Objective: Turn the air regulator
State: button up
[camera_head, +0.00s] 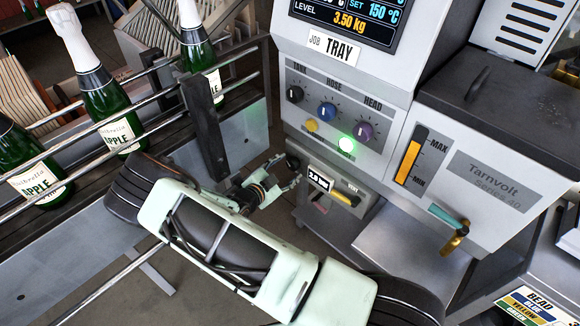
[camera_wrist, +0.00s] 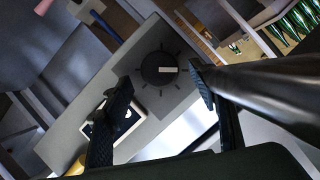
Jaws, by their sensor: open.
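The air regulator is a black round knob (camera_head: 292,162) on the left of a small grey box low on the machine. In the wrist view the knob (camera_wrist: 158,70) has a white pointer line and dark tick marks around it. My gripper (camera_head: 285,178) is in front of the box, close to the knob. In the wrist view my gripper (camera_wrist: 162,82) is open, with one finger to the left and one to the right of the knob. The knob shows between the fingertips with no visible contact. A small display (camera_head: 319,181) sits beside the knob; its digits are hard to read.
A yellow vent lever (camera_head: 346,199) is right of the display. Above are the tank, hose and head knobs (camera_head: 327,112) and a lit green button (camera_head: 346,145). Green bottles (camera_head: 115,125) stand behind metal rails at left. A brass tap (camera_head: 455,238) hangs at right.

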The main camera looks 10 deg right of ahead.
jog(key=v, duration=1)
